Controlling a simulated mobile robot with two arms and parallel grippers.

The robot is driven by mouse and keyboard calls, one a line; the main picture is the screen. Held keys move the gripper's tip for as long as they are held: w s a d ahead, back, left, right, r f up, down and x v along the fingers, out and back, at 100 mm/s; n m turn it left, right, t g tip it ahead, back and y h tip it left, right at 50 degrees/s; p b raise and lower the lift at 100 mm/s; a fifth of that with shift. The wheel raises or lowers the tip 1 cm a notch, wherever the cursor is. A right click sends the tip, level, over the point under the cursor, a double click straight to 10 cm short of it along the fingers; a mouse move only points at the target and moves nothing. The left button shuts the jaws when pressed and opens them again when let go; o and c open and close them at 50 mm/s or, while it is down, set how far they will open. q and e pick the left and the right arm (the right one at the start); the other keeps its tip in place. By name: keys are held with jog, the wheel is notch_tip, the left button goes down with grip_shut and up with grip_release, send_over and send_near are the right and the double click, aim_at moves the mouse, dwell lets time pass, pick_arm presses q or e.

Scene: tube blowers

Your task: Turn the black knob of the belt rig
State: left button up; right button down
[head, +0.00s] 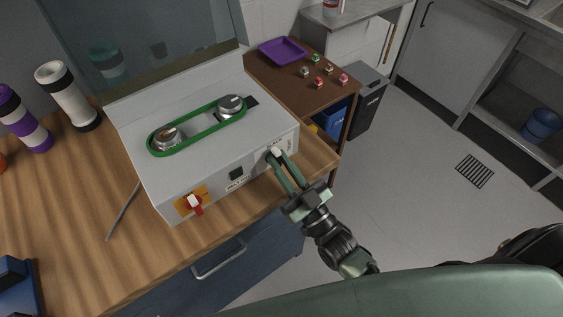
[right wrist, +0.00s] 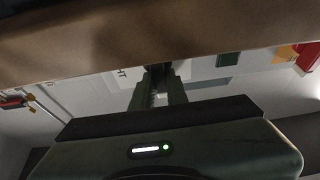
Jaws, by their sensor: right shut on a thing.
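The belt rig (head: 222,143) is a white box on the wooden workbench, with a green belt (head: 200,130) looped around two silver pulleys on top. My right gripper (head: 278,156) reaches the right end of the rig's front panel. Its fingers are shut on the black knob (right wrist: 157,70), which shows as a dark shape between the fingertips in the right wrist view. The fingers mostly hide the knob in the head view. My left gripper is not in view.
A red switch on an orange plate (head: 194,204) and a dark square (head: 236,174) sit on the same panel. Striped tubes (head: 69,98) stand left of the rig. A side table with a purple tray (head: 283,51) is behind right. The floor at right is open.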

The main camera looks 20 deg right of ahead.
jog(key=shift+f, duration=0.1)
jog(key=c, duration=1.4)
grip_release()
jog(key=shift+s+d+f, duration=0.15)
jog(key=shift+s+f, duration=0.05)
jog(key=shift+s, duration=0.15)
jog(key=b+v, duration=0.2)
jog(key=v, duration=0.5)
